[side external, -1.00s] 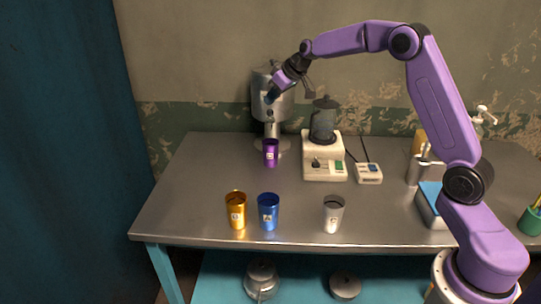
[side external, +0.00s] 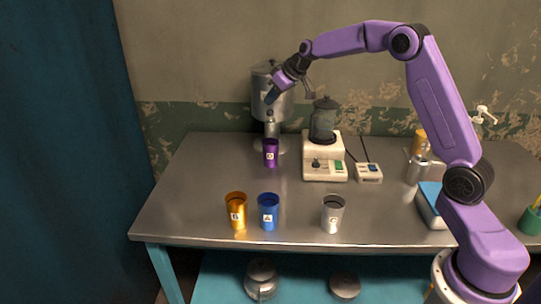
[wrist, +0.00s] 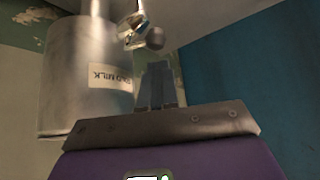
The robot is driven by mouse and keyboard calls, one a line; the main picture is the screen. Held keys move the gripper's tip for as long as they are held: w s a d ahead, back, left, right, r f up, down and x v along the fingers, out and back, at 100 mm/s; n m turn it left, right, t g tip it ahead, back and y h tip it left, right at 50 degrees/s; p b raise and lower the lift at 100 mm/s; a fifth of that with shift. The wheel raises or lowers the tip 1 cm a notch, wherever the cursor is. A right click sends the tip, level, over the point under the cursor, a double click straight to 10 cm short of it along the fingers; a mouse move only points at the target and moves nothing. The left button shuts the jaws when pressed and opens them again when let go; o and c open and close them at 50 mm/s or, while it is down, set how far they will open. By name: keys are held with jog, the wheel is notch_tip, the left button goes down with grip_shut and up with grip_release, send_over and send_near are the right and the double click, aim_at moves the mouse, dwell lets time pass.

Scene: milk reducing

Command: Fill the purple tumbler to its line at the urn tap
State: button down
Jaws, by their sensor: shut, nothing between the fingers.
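The purple tumbler (side external: 271,155) stands upright on the metal table at the foot of the urn, below its tap. It has a small white label; its fill line and contents cannot be made out. The silver urn (side external: 262,90) stands at the back; in the wrist view the urn (wrist: 88,85) bears a label with the word MILK. The tap (wrist: 133,25) shows there with a dark round knob. My gripper (side external: 270,97) is shut and empty, in front of the urn and just above the tap. Its fingers (wrist: 157,75) point towards the knob; contact cannot be told.
Gold (side external: 236,212), blue (side external: 268,212) and grey (side external: 333,214) tumblers stand near the front edge. A white machine with a dark jar (side external: 323,160) and a small switch box (side external: 368,173) stand right of the urn. The table's left part is clear.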

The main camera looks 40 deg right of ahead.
jog(key=shift+f, duration=1.4)
dwell(6.6)
